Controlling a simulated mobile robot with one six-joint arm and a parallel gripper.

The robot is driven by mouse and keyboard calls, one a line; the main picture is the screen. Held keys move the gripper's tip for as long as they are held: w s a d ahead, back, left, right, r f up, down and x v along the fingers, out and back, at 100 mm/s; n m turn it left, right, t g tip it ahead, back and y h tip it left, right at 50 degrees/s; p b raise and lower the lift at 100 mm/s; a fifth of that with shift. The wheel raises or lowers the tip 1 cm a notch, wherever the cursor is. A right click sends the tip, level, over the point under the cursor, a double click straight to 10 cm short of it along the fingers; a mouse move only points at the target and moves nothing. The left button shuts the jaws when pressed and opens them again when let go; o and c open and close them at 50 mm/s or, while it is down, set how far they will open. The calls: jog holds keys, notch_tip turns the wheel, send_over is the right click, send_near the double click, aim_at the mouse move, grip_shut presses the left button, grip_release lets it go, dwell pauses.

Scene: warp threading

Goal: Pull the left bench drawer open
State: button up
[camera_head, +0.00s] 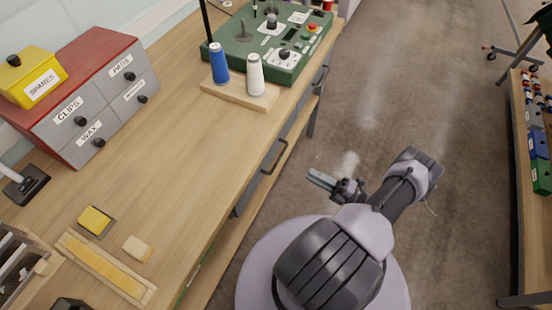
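The wooden bench (165,150) runs along the left, and its drawer fronts face right, seen steeply from above. The nearer drawer has a dark bar handle (273,156) below the bench top's edge. A second dark handle (322,80) sits farther along the same front. Both drawers look closed, though the bench top hides most of them. My gripper (322,180) is over the floor to the right of the nearer handle, apart from it. Nothing shows in it. The fingers are seen small and edge-on, so their opening is unclear.
On the bench stand a green control box (262,48), blue and white spools (220,63), a grey and red cabinet (90,95) and a yellow box (28,75). The floor (400,110) right of the bench is clear. A shelf (530,200) stands at far right.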

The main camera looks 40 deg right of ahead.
aim_at(279, 158)
jog(key=x, duration=1.3)
jog(key=shift+w+a, duration=0.2)
jog(key=shift+w, duration=0.1)
grip_shut()
dwell(0.6)
